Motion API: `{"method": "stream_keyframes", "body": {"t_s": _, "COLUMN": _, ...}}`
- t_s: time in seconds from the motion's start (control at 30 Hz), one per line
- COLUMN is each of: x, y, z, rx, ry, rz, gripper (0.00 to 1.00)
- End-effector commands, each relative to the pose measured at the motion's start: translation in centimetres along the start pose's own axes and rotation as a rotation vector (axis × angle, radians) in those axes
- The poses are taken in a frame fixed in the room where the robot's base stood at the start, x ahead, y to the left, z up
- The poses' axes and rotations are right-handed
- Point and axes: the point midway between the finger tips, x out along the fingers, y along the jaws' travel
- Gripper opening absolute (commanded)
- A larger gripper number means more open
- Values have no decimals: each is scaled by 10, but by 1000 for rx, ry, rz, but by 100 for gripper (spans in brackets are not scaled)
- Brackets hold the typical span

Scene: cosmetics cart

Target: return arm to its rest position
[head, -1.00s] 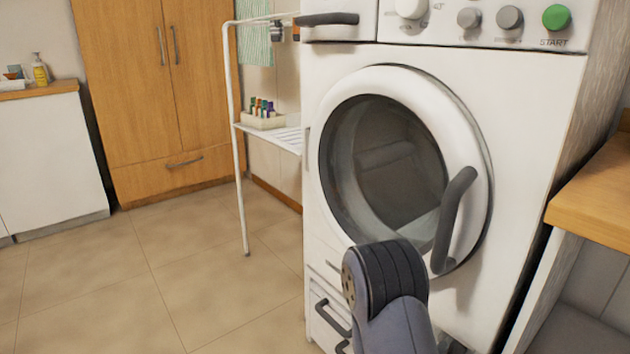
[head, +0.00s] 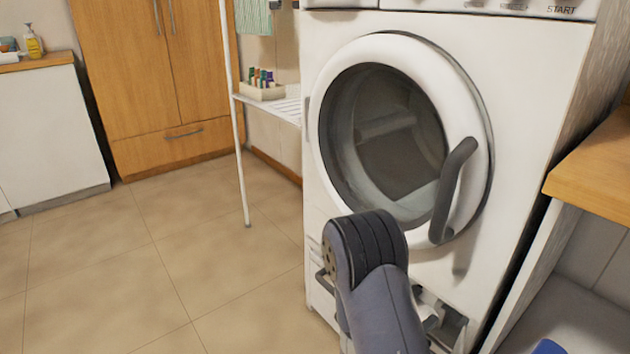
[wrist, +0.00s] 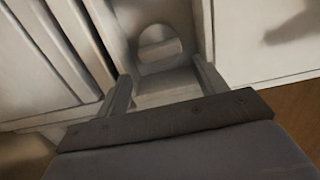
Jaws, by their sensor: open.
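My arm (head: 375,275) rises from the bottom of the head view, in front of the lower part of a white washing machine (head: 545,110). My gripper shows in the wrist view (wrist: 163,78), with its two grey fingers spread apart and nothing between them. Beyond the fingers is a pale recess with a round shape (wrist: 158,45) in it; I cannot tell what it is. In the head view the arm hides most of the gripper. Pale and grey parts (head: 440,320) show just right of the arm, low on the machine, and are unclear.
The machine's round door (head: 385,135) looks closed, its dark handle (head: 455,190) close above my arm. A wooden counter (head: 600,165) stands to the right, with a blue thing (head: 548,346) below. A white rack (head: 235,120) stands left. Floor (head: 130,270) at left is clear.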

Motion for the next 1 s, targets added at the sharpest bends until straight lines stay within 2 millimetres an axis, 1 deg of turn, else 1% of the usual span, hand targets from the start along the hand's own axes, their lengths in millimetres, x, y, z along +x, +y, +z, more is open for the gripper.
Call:
{"method": "stream_keyframes", "body": {"t_s": 0.03, "x": 7, "y": 1, "z": -1, "rx": 1, "ry": 6, "rz": -1, "gripper": 67}}
{"method": "stream_keyframes", "body": {"t_s": 0.47, "x": 68, "y": 0, "z": -2, "rx": 2, "ry": 4, "rz": -3, "gripper": 67}}
{"method": "stream_keyframes", "body": {"t_s": 0.53, "x": 65, "y": -1, "z": 0, "rx": -63, "ry": -1, "rz": -1, "gripper": 67}}
{"method": "stream_keyframes", "body": {"t_s": 1.0, "x": 64, "y": -3, "z": 0, "rx": -448, "ry": -1, "rz": -1, "gripper": 67}}
